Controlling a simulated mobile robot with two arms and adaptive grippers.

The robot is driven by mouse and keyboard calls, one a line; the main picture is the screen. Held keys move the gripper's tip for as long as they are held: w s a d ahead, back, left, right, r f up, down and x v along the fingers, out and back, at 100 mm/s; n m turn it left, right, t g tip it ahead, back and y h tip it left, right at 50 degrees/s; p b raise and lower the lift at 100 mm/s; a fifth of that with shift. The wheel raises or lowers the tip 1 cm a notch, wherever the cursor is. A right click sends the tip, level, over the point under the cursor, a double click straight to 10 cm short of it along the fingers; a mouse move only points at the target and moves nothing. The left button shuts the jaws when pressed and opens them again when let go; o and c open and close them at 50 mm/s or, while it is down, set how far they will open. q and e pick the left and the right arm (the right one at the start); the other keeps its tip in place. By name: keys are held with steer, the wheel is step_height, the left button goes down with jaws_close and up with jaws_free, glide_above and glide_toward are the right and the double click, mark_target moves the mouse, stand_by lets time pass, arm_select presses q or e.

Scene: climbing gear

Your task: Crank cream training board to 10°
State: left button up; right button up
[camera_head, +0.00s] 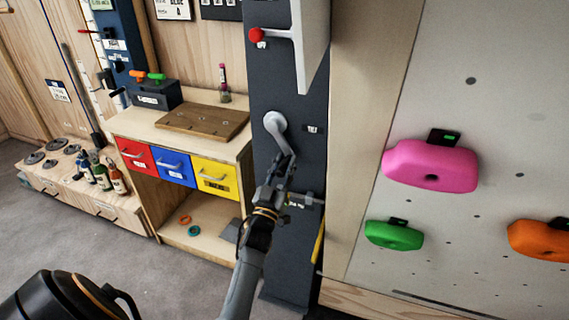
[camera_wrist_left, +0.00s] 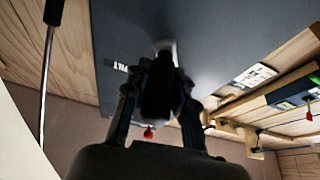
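The cream training board (camera_head: 480,100) stands at the right in the head view, with pink, green and orange holds on it. A grey crank (camera_head: 275,122) is mounted on the dark panel left of the board, its arm pointing down and slightly right. A small label sits beside it; the label (camera_wrist_left: 120,67) in the left wrist view seems to read TILT. My left gripper (camera_head: 281,178) is at the lower end of the crank. In the left wrist view its fingers (camera_wrist_left: 163,85) close around the black crank handle (camera_wrist_left: 160,92). No angle reading is legible. My right gripper is not in view.
A red-knobbed lever (camera_head: 257,35) and a pale bracket (camera_head: 312,45) jut out above the crank. A wooden bench (camera_head: 165,115) with red, blue and yellow drawers stands left of the panel. Bottles (camera_head: 101,172) stand on a low shelf. Grey floor (camera_head: 90,245) is open in front.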

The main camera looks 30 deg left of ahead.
arm_select(q)
jaws_close()
steer(key=shift+s+a+f+m+h, duration=0.1)
steer(key=shift+a+f+m+h, duration=0.1)
steer(key=shift+a+m+h, duration=0.3)
steer(key=shift+s+a+f+m+h, duration=0.1)
steer(key=shift+a+f+m+h, duration=0.1)
steer(key=shift+m, duration=0.35)
steer(key=shift+a+f+m+h, duration=0.1)
steer(key=shift+m+h, duration=0.1)
steer(key=shift+m, duration=0.35)
steer(key=s+a+r+m+g+h+p, duration=0.1)
steer(key=a+r+m+g+h+p, duration=0.1)
steer(key=a+m, duration=0.4)
steer(key=s+a+r+m+g+h+p, duration=0.1)
steer(key=a+r+m+h+p, duration=0.1)
steer(key=m, duration=1)
steer(key=shift+s+a+m+g+h+p, duration=0.4)
steer(key=shift+a+h+p, duration=0.65)
steer(key=shift+a, duration=0.85)
steer(key=shift+r, duration=0.1)
